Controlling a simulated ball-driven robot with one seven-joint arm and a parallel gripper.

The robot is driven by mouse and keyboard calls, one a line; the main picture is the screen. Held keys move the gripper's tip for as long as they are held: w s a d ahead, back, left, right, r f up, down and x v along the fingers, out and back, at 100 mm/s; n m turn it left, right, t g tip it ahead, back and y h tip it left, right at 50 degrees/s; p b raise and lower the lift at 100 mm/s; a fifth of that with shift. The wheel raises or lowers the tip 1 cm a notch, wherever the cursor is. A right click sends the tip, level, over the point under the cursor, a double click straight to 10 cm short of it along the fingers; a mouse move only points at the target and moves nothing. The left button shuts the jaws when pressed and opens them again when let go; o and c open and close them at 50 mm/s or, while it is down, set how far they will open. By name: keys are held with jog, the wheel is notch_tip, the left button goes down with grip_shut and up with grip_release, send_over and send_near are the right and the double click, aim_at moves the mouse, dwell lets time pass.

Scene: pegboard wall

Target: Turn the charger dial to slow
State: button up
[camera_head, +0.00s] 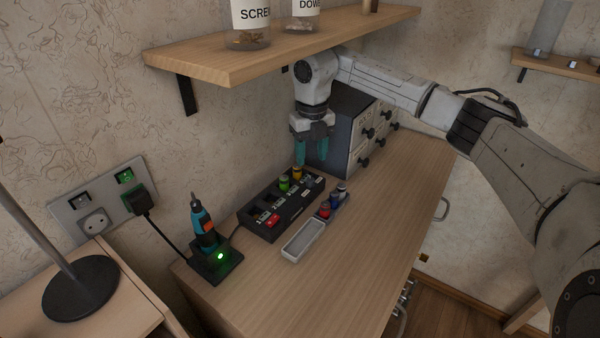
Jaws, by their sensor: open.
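The charger (250,227) is a long black box on the wooden worktop, with numbered slots along its top. A green cell (284,183) and a yellow cell (297,174) stand in its far part, and a red part (273,220) sits near its front end. The dial is too small to make out; the far end of the charger is partly below my gripper. My gripper (313,160) points down with teal fingertips apart and empty. It hangs over or just behind the charger's far end; whether it touches anything cannot be told.
A grey empty tray (288,256), a small tray with several coloured cells (325,208) and a docked screwdriver (202,225) surround the charger. The worktop's right side is clear.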

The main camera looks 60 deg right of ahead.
aim_at(311, 179)
notch_tip(311, 179, down, 7)
jog(key=shift+f+p, duration=0.15)
jog(key=shift+p, duration=0.25)
grip_shut()
dwell(0.5)
